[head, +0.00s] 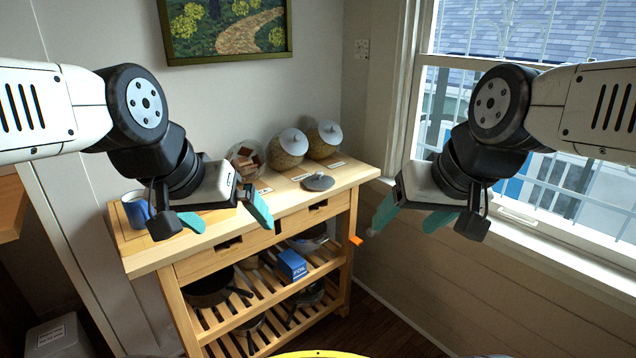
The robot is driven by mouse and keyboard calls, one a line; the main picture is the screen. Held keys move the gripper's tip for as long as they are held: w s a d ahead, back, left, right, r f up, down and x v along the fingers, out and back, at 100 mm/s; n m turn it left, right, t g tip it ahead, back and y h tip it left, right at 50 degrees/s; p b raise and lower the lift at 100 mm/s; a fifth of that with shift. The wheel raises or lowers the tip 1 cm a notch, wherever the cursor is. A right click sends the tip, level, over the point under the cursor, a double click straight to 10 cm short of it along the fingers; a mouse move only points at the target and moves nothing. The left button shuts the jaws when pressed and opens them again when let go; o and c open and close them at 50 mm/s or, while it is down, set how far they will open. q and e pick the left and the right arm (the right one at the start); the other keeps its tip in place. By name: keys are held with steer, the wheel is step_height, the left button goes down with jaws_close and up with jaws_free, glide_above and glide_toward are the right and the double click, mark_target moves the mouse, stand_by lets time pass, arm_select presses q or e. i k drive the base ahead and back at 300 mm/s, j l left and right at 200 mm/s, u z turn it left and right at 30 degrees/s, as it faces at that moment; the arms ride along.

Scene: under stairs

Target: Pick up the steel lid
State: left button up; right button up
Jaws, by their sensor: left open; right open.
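A round grey steel lid (318,182) with a small knob lies flat on the wooden cart's top (290,197), toward its right end. Two round jars, one at the middle back (286,152) and one further right (322,143), each wear a similar grey lid. My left gripper (228,215) is open and empty, with teal fingers, in front of the cart top and left of the loose lid. My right gripper (408,220) is open and empty, to the right of the cart near the window. Neither gripper touches the lid.
A glass jar with brown pieces (246,160) stands at the back, partly behind my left arm. A blue mug (136,208) is at the cart's left end. Pans (208,290) and a blue box (292,264) sit on the slatted shelves below. A window (530,130) is at right.

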mark_target(317, 182)
steer(key=i+j+z, duration=0.2)
steer(key=i, duration=0.3)
steer(key=i+j+z, duration=0.2)
steer(key=i, duration=0.3)
steer(key=i+j+z, duration=0.15)
steer(key=i, duration=0.3)
steer(key=j, duration=0.1)
